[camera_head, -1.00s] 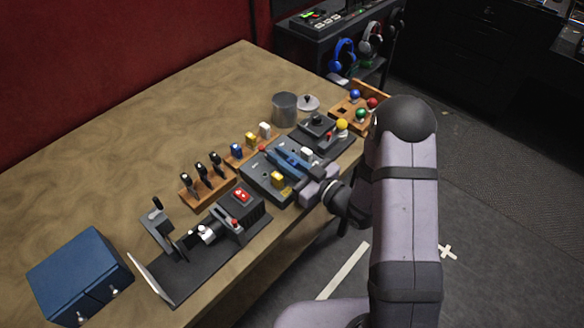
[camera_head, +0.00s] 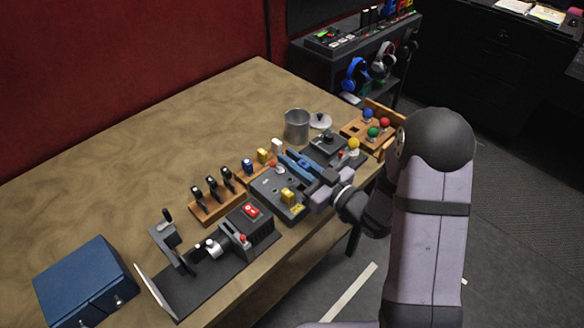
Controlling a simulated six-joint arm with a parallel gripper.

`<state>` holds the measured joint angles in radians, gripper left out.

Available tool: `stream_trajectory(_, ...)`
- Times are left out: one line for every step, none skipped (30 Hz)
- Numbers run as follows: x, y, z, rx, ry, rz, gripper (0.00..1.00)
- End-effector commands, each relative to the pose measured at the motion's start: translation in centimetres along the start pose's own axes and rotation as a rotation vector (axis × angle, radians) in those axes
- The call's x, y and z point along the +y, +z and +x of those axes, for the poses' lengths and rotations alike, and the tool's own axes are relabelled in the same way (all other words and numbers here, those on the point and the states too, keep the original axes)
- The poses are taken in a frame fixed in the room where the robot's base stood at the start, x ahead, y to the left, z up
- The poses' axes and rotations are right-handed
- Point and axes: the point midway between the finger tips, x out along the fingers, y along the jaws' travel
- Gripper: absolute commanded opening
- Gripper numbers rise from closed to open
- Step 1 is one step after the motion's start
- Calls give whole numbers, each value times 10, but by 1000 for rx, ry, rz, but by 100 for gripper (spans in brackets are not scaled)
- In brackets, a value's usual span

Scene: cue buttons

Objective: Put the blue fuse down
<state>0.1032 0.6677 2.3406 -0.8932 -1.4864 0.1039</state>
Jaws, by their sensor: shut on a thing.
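My gripper (camera_head: 298,163), with blue fingers, is over the back part of the dark fuse panel (camera_head: 268,184). It is shut on what appears to be a blue fuse, but the fingers are the same colour and mostly hide it. A yellow fuse (camera_head: 291,198) sits in the panel, in front of the gripper. Behind the panel, a wooden rack (camera_head: 236,174) carries another blue fuse (camera_head: 247,166), a yellow fuse (camera_head: 264,156) and a white fuse (camera_head: 278,147), all upright.
A metal can (camera_head: 297,126) and its lid (camera_head: 320,121) stand behind. A wooden tray with coloured knobs (camera_head: 371,130) is at the right. Left are a tool rack (camera_head: 218,207), a vise-like device (camera_head: 225,240) and a blue cabinet (camera_head: 84,280). The table's back left is bare.

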Motion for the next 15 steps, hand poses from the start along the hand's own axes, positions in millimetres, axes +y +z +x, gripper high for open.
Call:
stream_trajectory(0, -8, 0, 3, -1, -5, 0)
stream_trajectory(0, -12, 0, 3, -1, -5, 0)
stream_trajectory(0, -16, 0, 3, 0, -4, 0)
stream_trajectory(0, -20, 0, 4, 0, -5, 0)
stream_trajectory(0, -23, 0, 4, 0, -5, 0)
stream_trajectory(0, -27, 0, 3, 0, -4, 0)
stream_trajectory(0, -30, 0, 2, -1, -4, 0)
stream_trajectory(0, -33, 0, 3, -1, -4, 0)
stream_trajectory(0, -36, 0, 2, -1, -3, 0)
stream_trajectory(0, -38, 0, 2, -1, -2, 0)
stream_trajectory(0, -40, 0, 2, -1, -2, 0)
stream_trajectory(0, -42, 0, 1, -1, -2, 0)
stream_trajectory(0, -43, 0, 1, -1, -2, 0)
stream_trajectory(0, -44, 0, 0, -1, -1, 0)
stream_trajectory(0, -45, 0, 1, -1, -1, 0)
